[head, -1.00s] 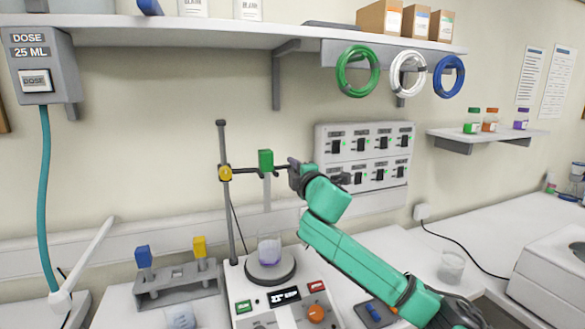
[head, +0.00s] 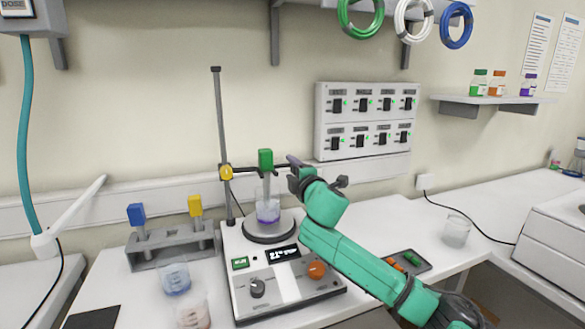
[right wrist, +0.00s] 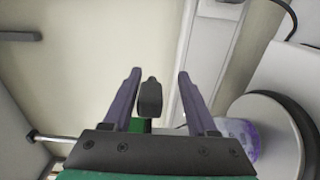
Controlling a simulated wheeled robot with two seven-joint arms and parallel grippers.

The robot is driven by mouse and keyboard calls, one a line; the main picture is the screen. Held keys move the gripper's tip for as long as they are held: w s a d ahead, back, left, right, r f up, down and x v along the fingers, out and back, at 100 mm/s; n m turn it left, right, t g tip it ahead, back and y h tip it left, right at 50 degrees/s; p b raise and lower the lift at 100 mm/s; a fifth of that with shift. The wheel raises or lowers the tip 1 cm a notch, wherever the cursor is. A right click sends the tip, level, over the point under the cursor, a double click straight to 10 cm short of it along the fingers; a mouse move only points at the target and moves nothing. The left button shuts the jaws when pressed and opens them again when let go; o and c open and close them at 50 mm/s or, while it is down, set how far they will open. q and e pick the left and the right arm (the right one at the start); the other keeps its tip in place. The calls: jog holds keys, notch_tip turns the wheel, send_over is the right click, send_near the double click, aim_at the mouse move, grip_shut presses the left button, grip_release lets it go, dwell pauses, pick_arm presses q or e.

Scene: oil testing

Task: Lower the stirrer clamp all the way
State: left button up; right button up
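The stirrer clamp with its yellow knob (head: 226,172) sits on the lower half of the upright post (head: 219,115). Its arm holds the green stirrer (head: 265,159), whose shaft reaches down into the beaker of purple liquid (head: 268,211) on the round plate (head: 270,232). My right gripper (head: 294,166) is at the right end of the clamp arm. In the right wrist view its fingers are apart, with a dark handle (right wrist: 150,98) between them and gaps showing on both sides. My left gripper is not in view.
A rack (head: 172,248) with blue and yellow tools stands left of the stirrer base (head: 272,282). Two beakers stand in front of the rack. A small tray (head: 408,262) lies right of the base, and an empty beaker (head: 456,231) stands farther right. A switch panel (head: 365,120) is behind.

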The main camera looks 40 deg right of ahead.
jog(key=shift+r, duration=0.15)
jog(key=shift+s, duration=0.15)
jog(key=b+v, duration=0.4)
jog(key=v, duration=1)
jog(key=shift+s+a, duration=0.1)
